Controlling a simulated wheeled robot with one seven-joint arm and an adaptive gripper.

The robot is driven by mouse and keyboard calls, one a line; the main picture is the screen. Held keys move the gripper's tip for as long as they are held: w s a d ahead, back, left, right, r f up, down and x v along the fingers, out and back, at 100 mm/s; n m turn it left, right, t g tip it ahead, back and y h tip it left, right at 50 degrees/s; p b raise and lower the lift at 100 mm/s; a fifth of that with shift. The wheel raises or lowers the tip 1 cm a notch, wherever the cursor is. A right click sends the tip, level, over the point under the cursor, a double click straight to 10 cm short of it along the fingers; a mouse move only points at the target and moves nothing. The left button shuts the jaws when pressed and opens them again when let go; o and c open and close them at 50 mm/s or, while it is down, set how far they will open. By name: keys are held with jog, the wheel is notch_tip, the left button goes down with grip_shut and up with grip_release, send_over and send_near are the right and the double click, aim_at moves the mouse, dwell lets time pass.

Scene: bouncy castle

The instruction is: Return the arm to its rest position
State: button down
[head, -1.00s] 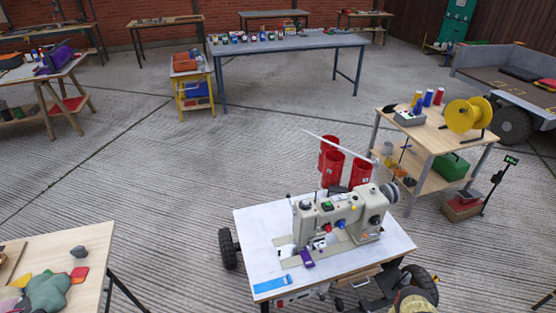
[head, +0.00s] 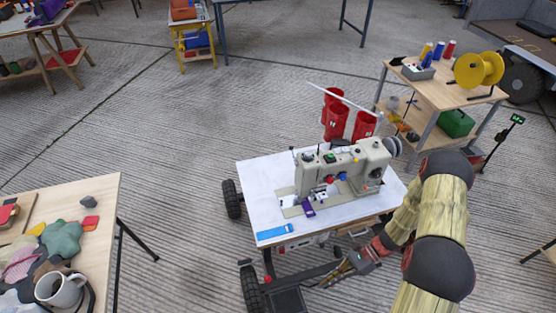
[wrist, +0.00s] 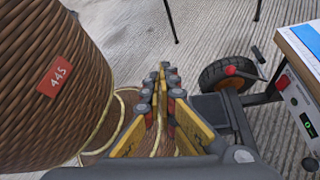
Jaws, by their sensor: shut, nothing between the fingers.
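My arm, pale yellow with dark joints, comes up from the lower right of the head view and bends down beside the sewing machine table. My gripper (head: 338,274) hangs low in front of that table, below the height of its top. In the wrist view my gripper (wrist: 164,72) shows its yellow and grey fingers drawn together with nothing held between them. The fingers point toward the floor and appear clear of the table.
The white-topped table (head: 262,182) carries a beige sewing machine (head: 342,168) and has black wheels (head: 232,198). Its edge and a wheel (wrist: 228,74) are right of my gripper. A wooden table (head: 100,215) stands left. Open concrete floor lies between.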

jog(key=d+r+n+t+h, duration=0.1)
jog(key=d+r+n+h, duration=0.2)
jog(key=r, duration=0.6)
jog(key=d+r+n+h, duration=0.1)
jog(key=r+n+h, duration=0.3)
jog(key=r, duration=0.5)
jog(key=d+r+n+t+h, duration=0.1)
jog(key=d+r+n+h, duration=0.1)
jog(key=r+n, duration=0.5)
jog(key=s+a+r+n+t, duration=0.1)
jog(key=r+t, duration=0.2)
jog(key=r, duration=0.5)
jog(key=s+a+r+n+t+h+p, duration=0.1)
jog(key=s+a+r+t, duration=0.1)
jog(key=r, duration=0.7)
jog(key=s+a+r+t+h, duration=0.1)
jog(key=s+a+r+t, duration=0.1)
jog(key=r, duration=0.7)
jog(key=shift+s+r+n+t+p, duration=0.25)
jog(key=shift+n+t+p, duration=0.15)
jog(key=shift+t, duration=0.5)
jog(key=shift+a, duration=0.15)
